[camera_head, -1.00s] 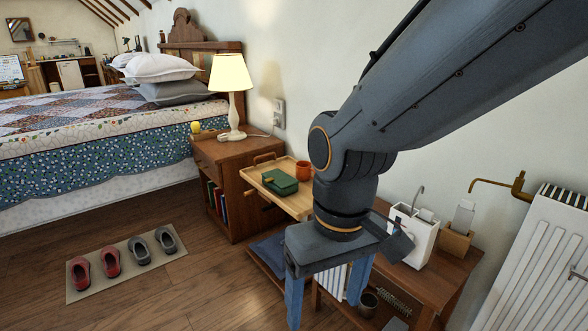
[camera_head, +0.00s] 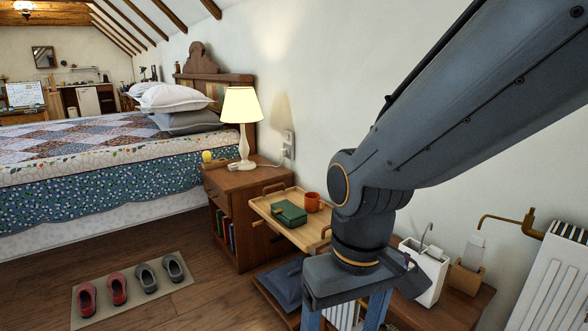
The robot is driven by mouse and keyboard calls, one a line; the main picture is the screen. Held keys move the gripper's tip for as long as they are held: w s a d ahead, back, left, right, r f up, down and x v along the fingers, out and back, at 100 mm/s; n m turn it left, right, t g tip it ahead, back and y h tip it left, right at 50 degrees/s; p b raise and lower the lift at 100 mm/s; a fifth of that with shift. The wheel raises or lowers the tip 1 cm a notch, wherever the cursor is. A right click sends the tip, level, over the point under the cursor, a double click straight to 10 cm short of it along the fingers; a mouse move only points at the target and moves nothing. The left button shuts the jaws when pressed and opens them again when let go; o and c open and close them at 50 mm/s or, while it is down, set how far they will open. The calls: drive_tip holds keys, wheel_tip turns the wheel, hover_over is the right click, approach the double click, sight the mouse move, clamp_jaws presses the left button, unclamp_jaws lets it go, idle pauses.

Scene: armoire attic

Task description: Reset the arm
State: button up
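My arm reaches in from the upper right, and my gripper (camera_head: 343,318) hangs pointing down at the bottom of the view. Its two blue fingers are spread apart, with the tips cut off by the lower edge. I see no object held between the visible parts of the fingers. The gripper is in front of the low wooden bench on the right and to the right of the wooden tray.
A wooden tray (camera_head: 268,214) holds a green box (camera_head: 289,214) and an orange mug (camera_head: 312,201). A nightstand (camera_head: 243,240) with a lit lamp (camera_head: 242,104) stands beside the bed (camera_head: 90,160). A radiator (camera_head: 551,285) is at right. Slippers lie on a mat (camera_head: 97,316); nearby floor is clear.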

drive_tip(key=s+d+r+m+p, duration=0.1)
drive_tip(key=d+r+m+p, duration=0.3)
drive_tip(key=d+r+p, duration=0.8)
wheel_tip(320, 180, up, 3)
drive_tip(key=p, duration=0.8)
drive_tip(key=shift+h, duration=0.3)
